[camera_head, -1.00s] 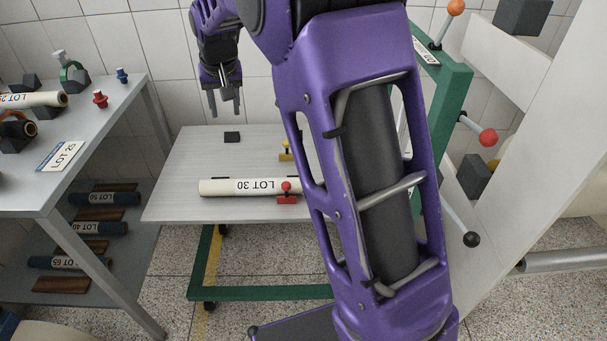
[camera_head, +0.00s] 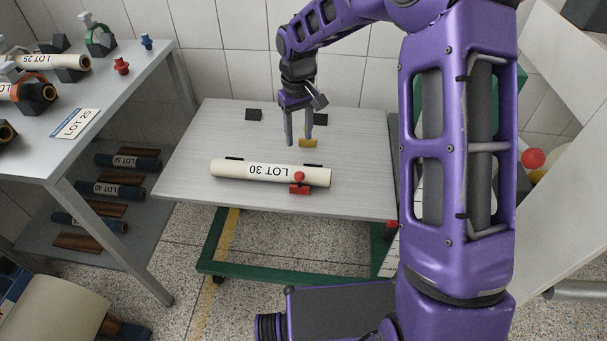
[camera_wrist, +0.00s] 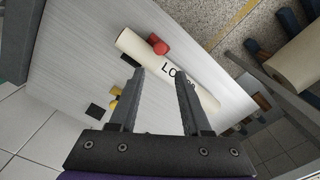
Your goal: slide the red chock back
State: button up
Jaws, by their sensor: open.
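The red chock (camera_head: 299,185), with a round red knob on top, stands at the near side of the white roll marked LOT 30 (camera_head: 235,171), close to the roll's right end. It also shows as a red shape beside the roll in the wrist view (camera_wrist: 158,45). A yellow chock (camera_head: 307,142) is on the far side of the roll, partly behind my gripper. My gripper (camera_head: 300,142) is open and empty, pointing down over the table behind the roll. In the wrist view its two fingers (camera_wrist: 160,85) spread with the roll beyond them.
The grey table (camera_head: 190,160) holds the roll, with dark pads (camera_head: 253,114) near its back edge. A side bench (camera_head: 110,85) at left carries more rolls and chocks, with dark rolls on the shelf below. A tiled wall stands behind.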

aim_at(299, 174)
notch_tip(299, 174, down, 16)
jog(key=shift+r+b, duration=0.1)
jog(key=shift+b, duration=0.7)
grip_shut()
dwell(0.9)
